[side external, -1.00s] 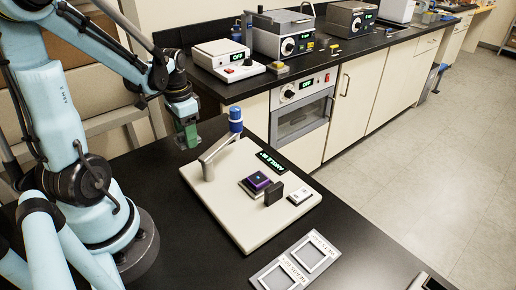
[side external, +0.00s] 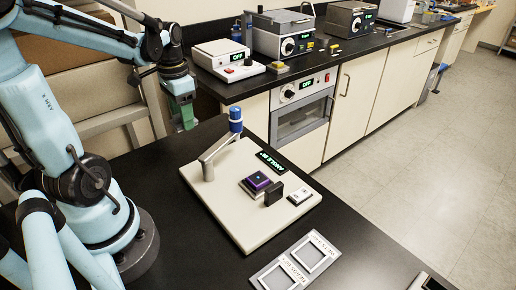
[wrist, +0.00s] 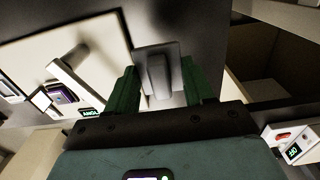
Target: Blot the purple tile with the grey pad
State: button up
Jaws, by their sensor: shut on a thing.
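The purple tile (side external: 258,181) sits on a small dark stage on the pale instrument base, and it also shows in the wrist view (wrist: 62,95). My gripper (side external: 185,116) is left of and behind the base, raised above the black table and apart from the tile. In the wrist view, its green fingers (wrist: 160,85) stand either side of the upright grip of the grey pad (wrist: 158,54), a grey square plate. The pad is held; its underside is hidden. In the side view the pad is too small to make out clearly.
The pale base (side external: 230,218) carries a post with a blue top (side external: 235,120) and arm, a dark block (side external: 273,194) and a white switch (side external: 299,196) beside the tile. A two-window grey frame (side external: 297,262) lies in front.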

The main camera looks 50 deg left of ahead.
grip_shut()
notch_tip(320, 180, up, 11)
jog(key=m, duration=0.9)
send_over(258, 178)
notch_tip(258, 178, down, 10)
jog(key=shift+f, duration=2.35)
